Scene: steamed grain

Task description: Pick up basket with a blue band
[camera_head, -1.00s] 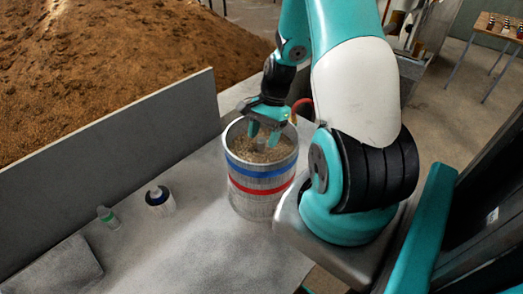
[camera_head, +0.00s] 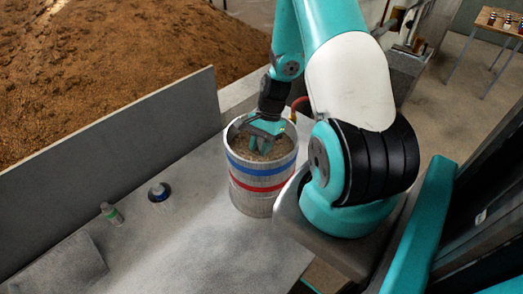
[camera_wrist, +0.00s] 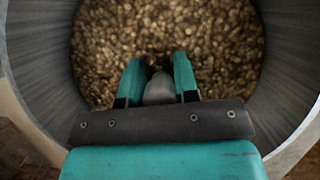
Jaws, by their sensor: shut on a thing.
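The basket with a blue band (camera_head: 262,169) stands upright on the grey worktop. It is a grey cylinder with a red band below the blue one, and brown grain fills the inside. It also shows in the wrist view as a round grey wall (camera_wrist: 285,50) around the grain. My gripper (camera_head: 260,148) points down inside the basket's mouth. In the wrist view, its teal fingers (camera_wrist: 158,82) are shut on a grey rounded knob (camera_wrist: 158,92) in the middle of the basket. The knob's lower part is hidden, so I cannot tell how it joins the basket.
The worktop front is clear.

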